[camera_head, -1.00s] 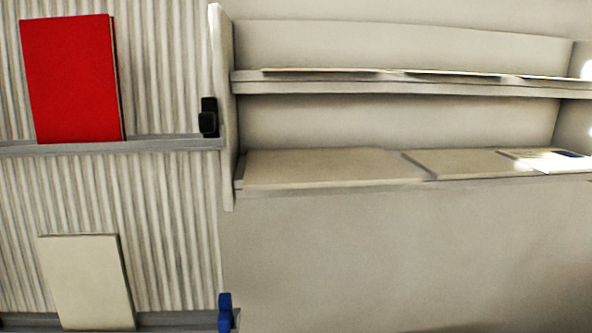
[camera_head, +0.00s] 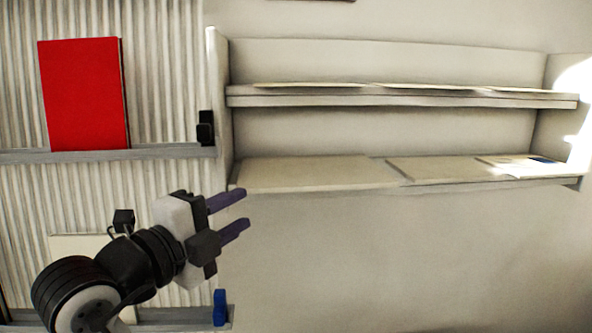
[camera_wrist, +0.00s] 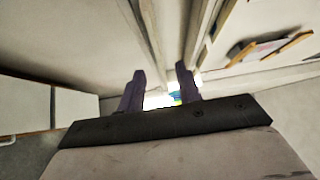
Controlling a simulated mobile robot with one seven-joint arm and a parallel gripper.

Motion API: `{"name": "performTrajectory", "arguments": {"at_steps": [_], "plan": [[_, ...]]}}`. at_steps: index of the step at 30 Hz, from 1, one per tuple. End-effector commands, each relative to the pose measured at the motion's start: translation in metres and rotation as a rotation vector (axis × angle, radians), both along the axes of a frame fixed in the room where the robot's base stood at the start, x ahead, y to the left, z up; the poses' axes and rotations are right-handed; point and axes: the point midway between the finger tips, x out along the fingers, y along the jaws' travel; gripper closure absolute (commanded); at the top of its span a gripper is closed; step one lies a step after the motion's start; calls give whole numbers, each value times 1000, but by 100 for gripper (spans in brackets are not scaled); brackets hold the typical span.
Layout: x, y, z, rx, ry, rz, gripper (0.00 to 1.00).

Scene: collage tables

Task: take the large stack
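Wide, flat, pale stacks lie on the lower wall shelf in the head view. The left one (camera_head: 315,173) is the largest in view; a smaller one (camera_head: 430,169) lies to its right. I cannot tell how many sheets are in each. My gripper (camera_head: 246,208) has two purple fingers, spread apart with nothing between them. It appears in front of the wall below the lower shelf's left end, pointing right. In the wrist view the open fingers (camera_wrist: 160,72) also show, with a small bright coloured patch behind them.
An upper shelf (camera_head: 400,98) holds thin flat items. A red board (camera_head: 84,95) stands on the left rack ledge, near a black clip (camera_head: 206,128). A pale board (camera_head: 75,245) below is mostly hidden by my arm. A blue clip (camera_head: 220,307) stands lower. The wall below the shelves is clear.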

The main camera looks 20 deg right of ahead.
Motion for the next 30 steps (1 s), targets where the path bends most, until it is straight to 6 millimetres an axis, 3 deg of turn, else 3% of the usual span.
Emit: {"name": "performTrajectory", "arguments": {"at_steps": [4, 12, 30], "plan": [[0, -18, -5, 58, -8, -40, 65], [27, -62, -5, 54, -6, -38, 65], [70, -116, -4, 52, -6, -34, 65]]}}
